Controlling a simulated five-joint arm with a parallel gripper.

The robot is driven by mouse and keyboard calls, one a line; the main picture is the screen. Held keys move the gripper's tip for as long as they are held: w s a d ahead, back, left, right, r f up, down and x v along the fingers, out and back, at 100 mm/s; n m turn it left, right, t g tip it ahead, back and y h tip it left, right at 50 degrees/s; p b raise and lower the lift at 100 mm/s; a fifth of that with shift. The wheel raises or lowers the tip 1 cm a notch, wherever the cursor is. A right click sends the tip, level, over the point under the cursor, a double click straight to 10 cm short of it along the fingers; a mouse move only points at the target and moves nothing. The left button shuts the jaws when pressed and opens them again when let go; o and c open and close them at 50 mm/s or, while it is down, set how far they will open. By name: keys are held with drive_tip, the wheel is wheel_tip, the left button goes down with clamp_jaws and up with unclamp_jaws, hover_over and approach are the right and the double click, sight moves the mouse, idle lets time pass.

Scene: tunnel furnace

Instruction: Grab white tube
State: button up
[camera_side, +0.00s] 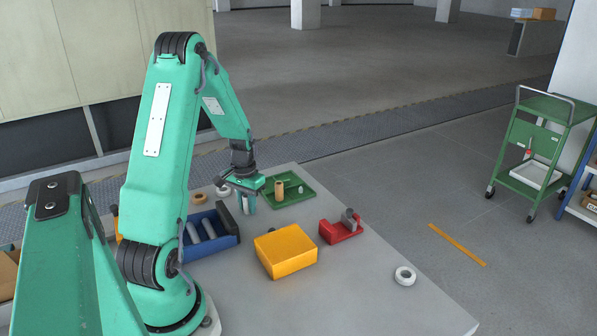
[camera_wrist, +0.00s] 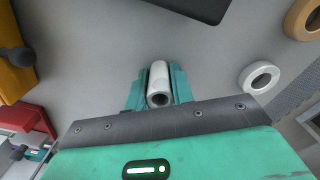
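My gripper (camera_side: 247,198) is over the table, between the blue bin and the green tray. In the wrist view its two teal fingers (camera_wrist: 159,92) stand on either side of a white tube (camera_wrist: 158,75). The fingers appear to press against the tube's sides, with no clear gap. The tube's open end faces the camera. In the side view the tube is a small pale strip (camera_side: 246,204) between the fingers. Its lower end is hard to see, so I cannot tell whether it touches the table.
A blue bin (camera_side: 222,243) holding grey-white tubes is left of my gripper. A green tray (camera_side: 300,191) with a tan tube (camera_side: 279,190) is right behind. A yellow box (camera_side: 286,250), a red tape dispenser (camera_side: 340,233) and a white roll (camera_side: 405,276) lie nearer.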

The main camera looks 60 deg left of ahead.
drive_tip(key=shift+c, duration=1)
drive_tip(key=shift+r, duration=0.1)
drive_tip(key=shift+r, duration=0.8)
wheel_tip(320, 180, up, 2)
drive_tip(key=shift+r, duration=0.1)
drive_tip(key=w+d+r, duration=0.3)
drive_tip(key=d+r, duration=0.4)
drive_tip(key=d, duration=0.4)
drive_tip(key=shift+d, duration=0.15)
